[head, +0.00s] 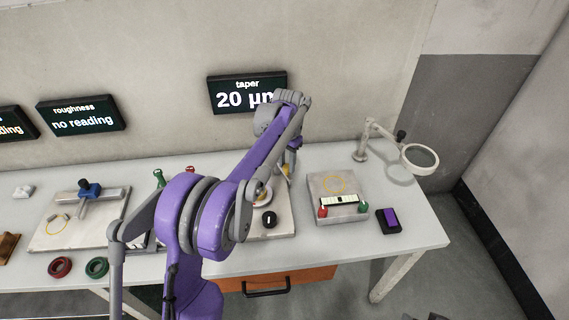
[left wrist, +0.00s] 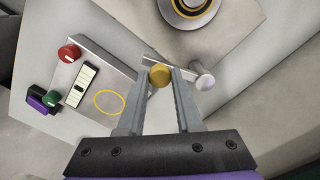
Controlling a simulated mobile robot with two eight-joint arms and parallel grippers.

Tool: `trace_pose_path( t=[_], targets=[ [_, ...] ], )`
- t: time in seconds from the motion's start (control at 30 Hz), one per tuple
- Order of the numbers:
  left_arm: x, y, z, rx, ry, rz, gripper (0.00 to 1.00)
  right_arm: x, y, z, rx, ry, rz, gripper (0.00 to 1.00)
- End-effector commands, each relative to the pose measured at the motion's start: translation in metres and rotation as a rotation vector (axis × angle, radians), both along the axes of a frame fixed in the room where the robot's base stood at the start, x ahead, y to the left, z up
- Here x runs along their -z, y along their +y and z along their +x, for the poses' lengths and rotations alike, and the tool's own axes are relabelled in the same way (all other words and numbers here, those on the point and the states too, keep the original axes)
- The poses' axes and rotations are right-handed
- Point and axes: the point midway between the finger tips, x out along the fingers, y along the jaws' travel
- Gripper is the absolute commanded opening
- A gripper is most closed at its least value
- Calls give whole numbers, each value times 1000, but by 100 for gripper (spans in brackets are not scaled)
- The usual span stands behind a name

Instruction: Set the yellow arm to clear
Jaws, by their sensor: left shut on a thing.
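In the left wrist view, a yellow round knob (left wrist: 160,75) sits at the end of a thin pale metal bar, which runs to a silver post (left wrist: 204,80). My left gripper (left wrist: 161,82) is shut on the yellow knob, a finger on either side of it. In the head view, my purple left arm reaches over the bench and hides much of this station; a bit of yellow (head: 287,170) shows near the gripper (head: 288,161). I can read no clear mark on the bar's position. My right gripper is not in view.
A round stage (left wrist: 190,8) stands beside the bar. To the right on the bench (head: 425,232) are a plate (head: 328,186) with red and green knobs, a purple-black box (head: 388,221) and a magnifier (head: 420,158). The wall display (head: 247,91) reads taper 20 µm.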

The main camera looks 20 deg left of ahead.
Motion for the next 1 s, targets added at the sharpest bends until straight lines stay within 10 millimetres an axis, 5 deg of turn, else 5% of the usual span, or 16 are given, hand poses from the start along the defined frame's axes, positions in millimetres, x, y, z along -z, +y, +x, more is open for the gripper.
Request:
trace_pose_path(
  t=[0.47,0.5,0.67,1.0],
  targets=[
    [-1,-1,2,-16,-3,-1,0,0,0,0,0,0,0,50],
    [-1,-1,2,-16,-3,-1,36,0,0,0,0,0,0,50],
    [-1,-1,2,-16,-2,0,64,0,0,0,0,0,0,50],
    [-3,-1,1,-16,-1,0,64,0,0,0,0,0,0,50]
  ],
)
